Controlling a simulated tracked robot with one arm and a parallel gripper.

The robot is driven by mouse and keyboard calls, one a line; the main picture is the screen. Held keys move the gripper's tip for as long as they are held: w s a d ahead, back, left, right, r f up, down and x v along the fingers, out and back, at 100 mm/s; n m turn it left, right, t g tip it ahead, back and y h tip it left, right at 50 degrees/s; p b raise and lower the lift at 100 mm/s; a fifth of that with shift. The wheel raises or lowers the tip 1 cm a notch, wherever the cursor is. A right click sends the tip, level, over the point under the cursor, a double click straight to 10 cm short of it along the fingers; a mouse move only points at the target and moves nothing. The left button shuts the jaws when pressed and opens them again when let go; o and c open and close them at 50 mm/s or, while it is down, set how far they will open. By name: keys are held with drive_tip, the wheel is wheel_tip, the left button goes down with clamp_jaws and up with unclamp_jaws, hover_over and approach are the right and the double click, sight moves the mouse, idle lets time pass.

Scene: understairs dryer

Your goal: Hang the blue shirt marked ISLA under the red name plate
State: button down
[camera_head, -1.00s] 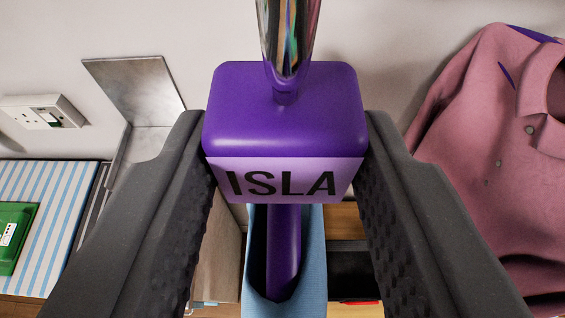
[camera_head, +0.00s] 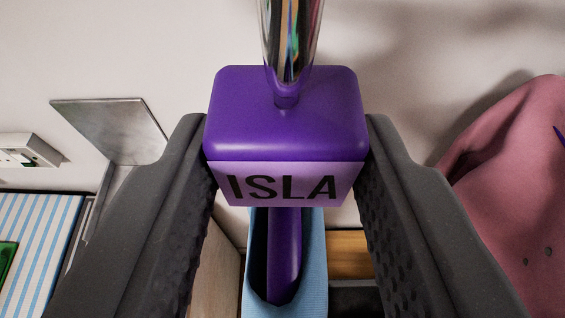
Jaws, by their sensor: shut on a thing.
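My gripper (camera_head: 285,165) is shut on the purple block (camera_head: 285,112) of a hanger, one dark finger on each side. A lilac label on the block's front reads ISLA (camera_head: 284,186). A shiny metal hook stem (camera_head: 289,45) rises from the block and runs out of the top of the picture. Below the block, the purple hanger neck goes down into the collar of the blue shirt (camera_head: 312,290). Only the shirt's collar shows; the rest is out of view. No red name plate is in view.
A pink shirt (camera_head: 520,200) hangs against the pale wall at the right. A metal bracket (camera_head: 115,128) and a socket (camera_head: 28,150) are on the left. A blue-striped cloth (camera_head: 38,240) lies lower left, with a green item (camera_head: 6,262) at the edge.

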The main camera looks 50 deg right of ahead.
drive_tip(key=shift+f, duration=0.5)
drive_tip(key=c, duration=0.9)
unclamp_jaws()
drive_tip(key=shift+o, duration=0.2)
drive_tip(key=s+a+r+n+t+y, duration=0.3)
drive_tip(key=s+a+r+n+y, duration=0.2)
drive_tip(key=s+a, duration=0.4)
drive_tip(key=s+a+r+n+t+y, duration=0.4)
drive_tip(key=s+a+r+n+y, duration=0.1)
drive_tip(key=s+a, duration=0.4)
drive_tip(key=shift+s+a+r+y, duration=0.3)
drive_tip(key=shift+s+r+y, duration=0.15)
drive_tip(key=shift+s, duration=0.95)
